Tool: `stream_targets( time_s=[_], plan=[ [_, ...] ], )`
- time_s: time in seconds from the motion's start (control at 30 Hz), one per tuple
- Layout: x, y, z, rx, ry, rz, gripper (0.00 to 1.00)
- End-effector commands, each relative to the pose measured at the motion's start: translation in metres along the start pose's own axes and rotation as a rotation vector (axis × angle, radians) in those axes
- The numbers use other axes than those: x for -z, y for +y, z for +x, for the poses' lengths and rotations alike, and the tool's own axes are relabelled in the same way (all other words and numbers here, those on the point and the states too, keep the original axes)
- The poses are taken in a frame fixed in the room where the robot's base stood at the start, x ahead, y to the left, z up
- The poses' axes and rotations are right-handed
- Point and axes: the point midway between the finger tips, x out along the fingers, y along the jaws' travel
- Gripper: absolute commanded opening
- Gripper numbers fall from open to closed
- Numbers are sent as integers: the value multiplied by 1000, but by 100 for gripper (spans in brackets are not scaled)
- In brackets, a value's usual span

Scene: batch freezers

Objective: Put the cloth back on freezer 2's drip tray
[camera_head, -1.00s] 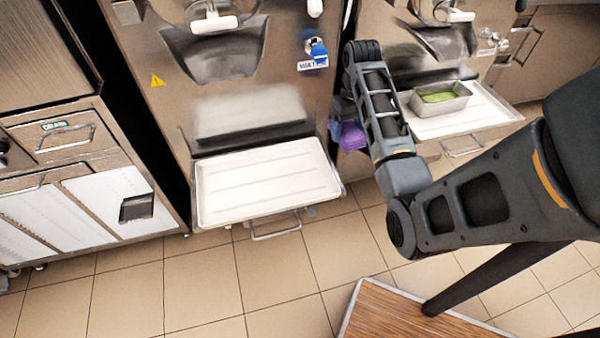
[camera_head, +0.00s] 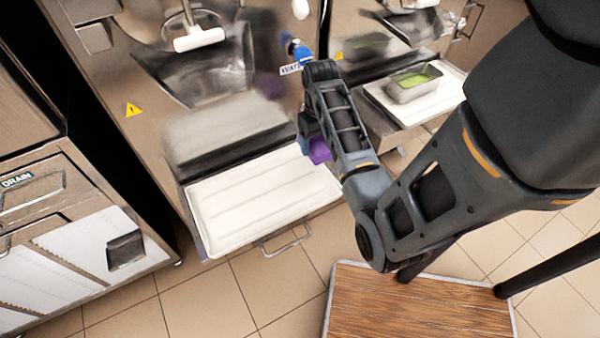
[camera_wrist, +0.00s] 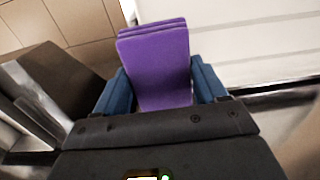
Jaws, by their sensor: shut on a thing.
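The purple cloth (camera_wrist: 155,65) is folded and sits between the two blue fingers of my gripper (camera_wrist: 160,85) in the wrist view. My gripper is shut on it. In the head view the cloth (camera_head: 319,151) shows partly behind my arm, near the right end of a white drip tray (camera_head: 262,195). This tray is empty and sits on the front of the nearer freezer (camera_head: 190,130). The head view does not show whether the cloth is above the tray or just beside it. No freezer number is readable.
A second freezer at right has a white tray (camera_head: 440,102) bearing a metal pan (camera_head: 412,88) with green contents. A cabinet marked DRAIN (camera_head: 60,220) stands at left. A wood-topped table (camera_head: 420,310) is at the bottom.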

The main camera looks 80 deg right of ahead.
Motion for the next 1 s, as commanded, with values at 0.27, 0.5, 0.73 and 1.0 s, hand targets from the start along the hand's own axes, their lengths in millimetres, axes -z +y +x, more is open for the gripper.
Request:
stream_targets(
  time_s=[0.27,0.5,0.73,1.0],
  plan=[
    [-21,-47,31,0,-3,1,43],
    [-25,-58,44,0,-1,2,43],
    [-26,-58,74,0,-2,3,43],
    [-25,-58,78,0,1,1,43]
  ],
)
